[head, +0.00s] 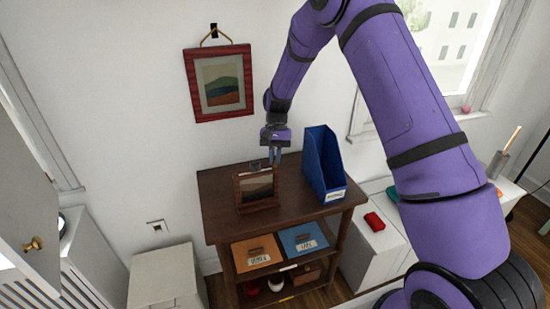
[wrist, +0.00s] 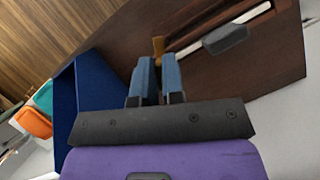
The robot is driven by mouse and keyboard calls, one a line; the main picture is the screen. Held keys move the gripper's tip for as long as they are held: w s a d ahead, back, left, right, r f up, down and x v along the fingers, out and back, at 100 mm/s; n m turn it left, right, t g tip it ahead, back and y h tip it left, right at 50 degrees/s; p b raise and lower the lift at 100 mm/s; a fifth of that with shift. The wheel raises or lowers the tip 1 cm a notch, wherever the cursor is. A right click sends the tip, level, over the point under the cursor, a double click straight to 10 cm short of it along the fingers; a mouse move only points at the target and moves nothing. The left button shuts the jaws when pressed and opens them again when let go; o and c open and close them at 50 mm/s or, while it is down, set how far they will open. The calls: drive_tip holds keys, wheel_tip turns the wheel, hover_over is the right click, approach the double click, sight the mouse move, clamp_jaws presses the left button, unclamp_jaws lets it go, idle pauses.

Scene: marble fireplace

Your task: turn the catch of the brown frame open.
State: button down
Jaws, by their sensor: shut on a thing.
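The brown frame (head: 257,187) stands upright on top of the dark wooden shelf unit, with a dark picture facing the head camera. The small brass catch (wrist: 158,45) shows between my fingertips. My gripper (head: 275,160) is pointed down just behind the frame's upper right corner. In the wrist view its two blue-grey fingers (wrist: 157,68) are shut on the catch, whose lower part they hide.
A blue magazine file (head: 322,165) stands close to the right of my gripper on the shelf unit (head: 221,205). A red-framed picture (head: 190,84) hangs on the wall behind. The lower shelf holds an orange box (head: 256,254) and a blue box (head: 303,239).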

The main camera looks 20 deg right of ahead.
drive_tip(key=n+h, duration=0.1)
drive_tip(key=n, duration=0.3)
drive_tip(key=shift+s+f+n+g+h, duration=0.1)
drive_tip(key=shift+f+n+g+h, duration=0.05)
drive_tip(key=shift+n+g+h, duration=0.2)
idle(0.4)
drive_tip(key=c, duration=1.2)
unclamp_jaws()
drive_tip(key=v, duration=1.1)
drive_tip(key=shift+s, duration=0.1)
